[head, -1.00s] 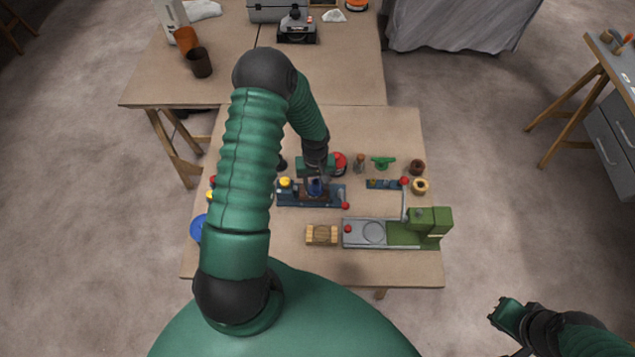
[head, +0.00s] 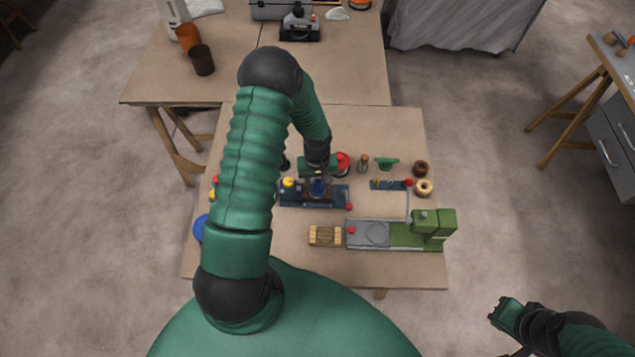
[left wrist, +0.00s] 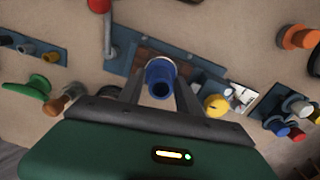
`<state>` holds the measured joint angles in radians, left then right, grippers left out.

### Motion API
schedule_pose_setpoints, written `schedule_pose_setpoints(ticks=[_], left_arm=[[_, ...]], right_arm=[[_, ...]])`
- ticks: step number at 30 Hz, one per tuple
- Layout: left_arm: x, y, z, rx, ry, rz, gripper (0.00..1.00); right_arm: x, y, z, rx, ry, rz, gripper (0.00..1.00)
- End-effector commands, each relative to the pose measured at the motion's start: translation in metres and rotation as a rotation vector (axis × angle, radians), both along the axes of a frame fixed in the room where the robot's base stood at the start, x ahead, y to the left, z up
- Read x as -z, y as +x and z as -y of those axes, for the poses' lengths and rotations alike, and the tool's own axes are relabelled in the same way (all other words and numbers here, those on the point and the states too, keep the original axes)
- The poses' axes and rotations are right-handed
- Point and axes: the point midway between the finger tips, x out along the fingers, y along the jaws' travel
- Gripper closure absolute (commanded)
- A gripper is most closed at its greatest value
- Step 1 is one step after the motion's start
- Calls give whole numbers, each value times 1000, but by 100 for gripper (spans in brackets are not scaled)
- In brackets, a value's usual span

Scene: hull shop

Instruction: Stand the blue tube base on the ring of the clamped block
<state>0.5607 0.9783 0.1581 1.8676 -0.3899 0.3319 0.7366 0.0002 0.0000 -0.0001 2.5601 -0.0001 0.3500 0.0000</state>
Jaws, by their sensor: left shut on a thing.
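The blue tube base (head: 319,188) is between the fingers of my left gripper (head: 318,180) in the head view. In the left wrist view the tube (left wrist: 160,80) shows its open end between the two fingers, which are shut on it. The brown clamped block (left wrist: 147,56) sits in the blue vise (head: 292,200) right behind the tube.
A wooden block (head: 325,236) and a green and grey machine (head: 400,236) lie nearer on the table (head: 290,262). A red-topped thing (head: 343,162), a green part (head: 386,163) and a tan ring (head: 424,188) stand around the vise. A blue round thing (head: 199,229) is at the left edge.

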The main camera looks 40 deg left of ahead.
Motion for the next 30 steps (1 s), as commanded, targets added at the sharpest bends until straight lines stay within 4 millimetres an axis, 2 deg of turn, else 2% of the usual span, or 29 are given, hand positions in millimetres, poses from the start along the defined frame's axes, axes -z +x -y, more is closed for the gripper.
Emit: schedule_pose_setpoints(ticks=[24,25,27,30], left_arm=[[12,0,0,0,1,1,100],[11,0,0,0,1,1,55],[11,0,0,0,1,1,50],[11,0,0,0,1,1,50]], right_arm=[[9,0,0,0,0,0,100],[8,0,0,0,0,0,100],[8,0,0,0,0,0,100],[8,0,0,0,0,0,100]])
